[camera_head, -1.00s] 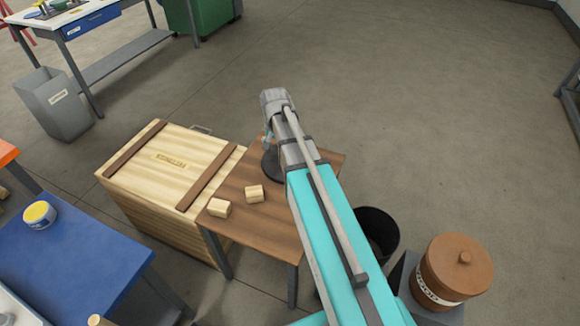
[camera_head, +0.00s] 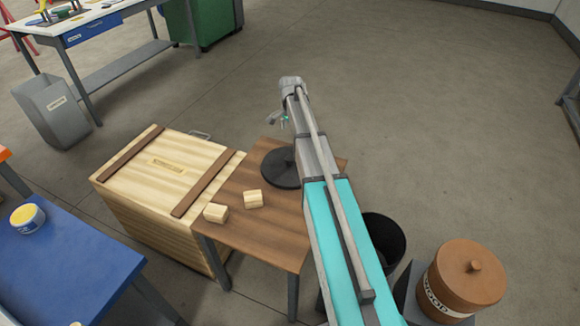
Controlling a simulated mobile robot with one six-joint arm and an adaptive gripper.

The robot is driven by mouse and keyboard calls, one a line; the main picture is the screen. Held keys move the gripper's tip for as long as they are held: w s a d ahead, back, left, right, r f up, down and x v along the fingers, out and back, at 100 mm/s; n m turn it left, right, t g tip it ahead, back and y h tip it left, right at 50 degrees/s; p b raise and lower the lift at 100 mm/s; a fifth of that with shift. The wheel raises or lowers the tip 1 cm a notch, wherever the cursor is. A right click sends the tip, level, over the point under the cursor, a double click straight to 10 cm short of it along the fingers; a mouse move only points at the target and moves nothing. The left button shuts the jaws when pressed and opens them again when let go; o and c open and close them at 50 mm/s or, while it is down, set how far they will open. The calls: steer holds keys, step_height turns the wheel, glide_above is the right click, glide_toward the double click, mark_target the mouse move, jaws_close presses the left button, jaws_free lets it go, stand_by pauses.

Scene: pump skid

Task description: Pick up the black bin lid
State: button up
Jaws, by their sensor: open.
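The black bin lid (camera_head: 279,168) is a round dark disc lying on the far part of the small brown wooden table (camera_head: 262,226). Its right edge is partly hidden behind my arm. My gripper (camera_head: 284,122) shows small at the far end of my arm, beyond and above the lid in the picture. It is open and empty, apart from the lid.
A black bin (camera_head: 384,238) and a brown lidded pot (camera_head: 462,279) stand to the right. Open floor lies beyond the table.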

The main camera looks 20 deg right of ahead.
steer(key=shift+f, duration=0.15)
steer(key=b, duration=0.9)
glide_above(290, 158)
steer(key=f, duration=0.8)
steer(key=shift+w+d+f, duration=0.15)
steer(key=shift+d, duration=0.05)
steer(key=f+b, duration=0.3)
steer(key=shift+s+a+f, duration=0.15)
steer(key=shift+s+a, duration=0.05)
steer(key=shift+a, duration=0.05)
steer(key=shift+f+b, duration=0.95)
jaws_close()
